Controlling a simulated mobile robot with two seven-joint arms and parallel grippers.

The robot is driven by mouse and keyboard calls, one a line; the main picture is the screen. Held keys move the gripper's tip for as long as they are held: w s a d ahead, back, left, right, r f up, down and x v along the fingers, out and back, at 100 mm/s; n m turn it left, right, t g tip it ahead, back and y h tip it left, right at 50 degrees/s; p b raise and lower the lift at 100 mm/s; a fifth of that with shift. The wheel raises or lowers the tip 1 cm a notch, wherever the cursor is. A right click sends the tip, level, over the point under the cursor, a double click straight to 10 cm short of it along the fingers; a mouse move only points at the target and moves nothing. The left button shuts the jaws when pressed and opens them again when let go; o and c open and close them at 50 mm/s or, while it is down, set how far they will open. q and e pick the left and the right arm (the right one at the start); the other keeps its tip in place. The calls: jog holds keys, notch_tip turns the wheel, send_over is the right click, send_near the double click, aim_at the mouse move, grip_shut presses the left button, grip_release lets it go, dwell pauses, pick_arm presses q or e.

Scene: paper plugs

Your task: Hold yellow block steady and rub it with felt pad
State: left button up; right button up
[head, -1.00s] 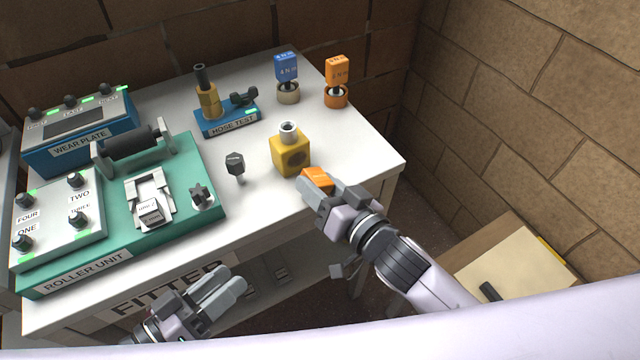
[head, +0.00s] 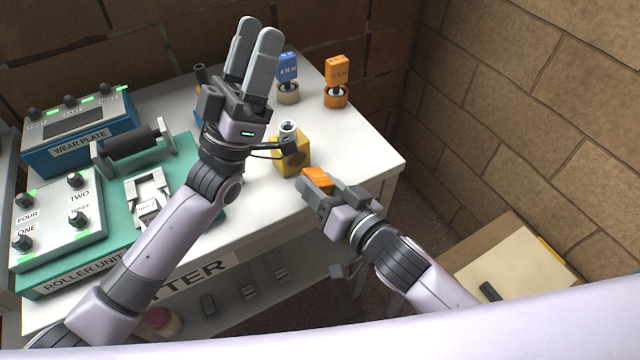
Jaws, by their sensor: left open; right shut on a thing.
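The yellow block (head: 294,155) stands on the white table with a grey metal spout on its top. My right gripper (head: 312,184) is shut on an orange piece (head: 318,176) at the table's front edge, just right of and below the block. Whether this piece is the felt pad, or touches the block, I cannot tell.
The green roller unit (head: 105,255) and the blue wear plate box (head: 80,145) fill the table's left side. A blue tag block (head: 287,66) and an orange tag block (head: 337,70) stand on round bases at the back. The table's right side is clear.

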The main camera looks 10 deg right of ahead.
pick_arm(q)
jog(key=s+d+r+m+g+h, duration=0.1)
jog(key=s+d+m+g+h, duration=0.3)
jog(key=m+g, duration=0.6)
jog(key=s+d+r+m+g+h, duration=0.1)
jog(key=d+m+g, duration=0.6)
jog(key=g, duration=0.5)
jog(key=s+d+f+m+g+y, duration=0.55)
jog(key=f+m+g+y, duration=0.35)
jog(key=y, duration=0.5)
jog(key=w+a+f+t+y, duration=0.4)
jog(key=w+t+y, duration=0.3)
jog(key=y, duration=0.1)
jog(key=w+a+r+n+t+y, duration=0.25)
jog(key=w+a+t+y, duration=0.25)
jog(key=w+a, duration=0.5)
jog(key=shift+m, duration=0.45)
jog(key=shift+s+d+f, duration=0.1)
jog(key=shift+s+f, duration=0.05)
jog(key=shift+f, duration=2.25)
jog(key=shift+f, duration=0.15)
jog(key=shift+f, duration=1.85)
